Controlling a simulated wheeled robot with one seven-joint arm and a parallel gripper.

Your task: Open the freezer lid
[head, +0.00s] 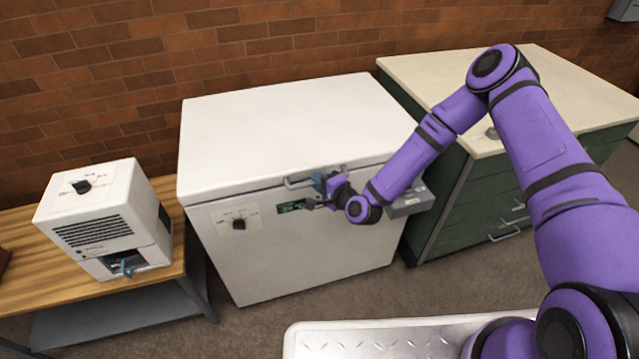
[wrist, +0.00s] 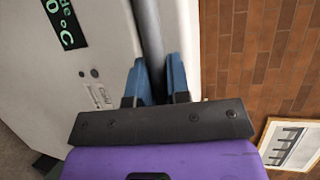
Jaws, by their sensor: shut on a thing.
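The white chest freezer (head: 300,245) stands against the brick wall. Its lid (head: 280,120) looks down on the body. A grey bar handle (head: 300,183) runs along the lid's front edge; in the wrist view the handle (wrist: 150,40) passes between the blue fingertips. My gripper (head: 325,184) is at the right part of the handle, shut on it; its fingers also show in the wrist view (wrist: 156,80). The freezer's green display (head: 291,207) sits just below the handle, partly hidden by my gripper.
A white machine (head: 95,215) stands on a wooden bench (head: 180,245) to the left. A green drawer cabinet (head: 475,190) with a pale top stands close on the right. A grey box (head: 408,204) juts from the freezer's front right. A metal plate (head: 370,340) lies nearest.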

